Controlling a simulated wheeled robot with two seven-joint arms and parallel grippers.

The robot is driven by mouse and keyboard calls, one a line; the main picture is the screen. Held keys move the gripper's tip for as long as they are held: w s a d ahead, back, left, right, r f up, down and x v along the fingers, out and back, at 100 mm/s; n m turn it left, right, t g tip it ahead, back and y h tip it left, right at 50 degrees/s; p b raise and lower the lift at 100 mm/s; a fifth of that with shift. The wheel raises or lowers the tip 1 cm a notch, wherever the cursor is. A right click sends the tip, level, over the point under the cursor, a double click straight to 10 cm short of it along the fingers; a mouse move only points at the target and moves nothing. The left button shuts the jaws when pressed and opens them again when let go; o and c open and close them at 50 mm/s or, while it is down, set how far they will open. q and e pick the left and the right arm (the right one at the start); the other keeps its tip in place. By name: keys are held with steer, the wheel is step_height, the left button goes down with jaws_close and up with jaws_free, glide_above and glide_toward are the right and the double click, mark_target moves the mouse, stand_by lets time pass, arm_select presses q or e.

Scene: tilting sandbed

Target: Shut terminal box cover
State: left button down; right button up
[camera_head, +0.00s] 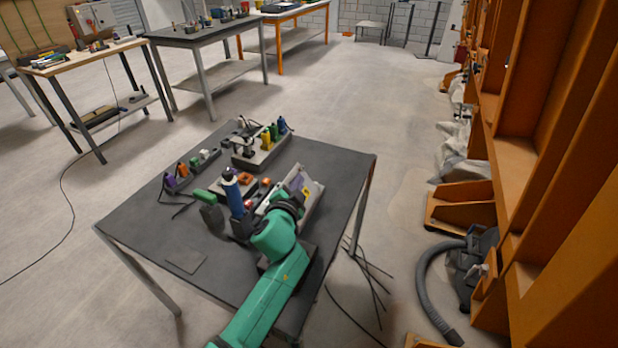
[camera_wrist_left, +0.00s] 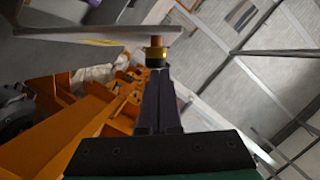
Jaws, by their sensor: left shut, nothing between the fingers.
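The terminal box appears as a grey case on the dark table in the head view, with its cover (camera_head: 305,187) as a tilted grey panel bearing a yellow label. The cover looks raised, but my arm hides the hinge and much of the box. In the left wrist view a thin grey plate (camera_wrist_left: 90,36), likely the cover, shows nearly edge-on. My left gripper (camera_wrist_left: 157,72) is shut and empty, its fingertips just below a brass and copper-coloured piece (camera_wrist_left: 156,48) at the plate's edge; I cannot tell whether they touch. My right gripper is in neither view.
A blue cylinder (camera_head: 232,194) stands left of my arm. A tray (camera_head: 262,157) with coloured pieces sits at the table's back. The table's (camera_head: 150,222) front left is mostly clear. Orange shelving (camera_head: 530,140) rises at right; cables (camera_head: 368,275) lie on the floor.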

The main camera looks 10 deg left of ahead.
arm_select(q)
steer(key=a+n+p, duration=0.1)
steer(key=w+a+f+n+g+h+p, duration=0.1)
steer(key=a, duration=0.1)
steer(key=a+f+n+p, duration=0.1)
steer(key=shift+w+a+n+h+p, duration=0.25)
steer(key=shift+a+n+h+p, duration=0.05)
steer(key=shift+n+p, duration=0.1)
steer(key=shift+w+a+f, duration=0.25)
steer(key=shift+a+f, duration=0.4)
steer(key=shift+f, duration=0.05)
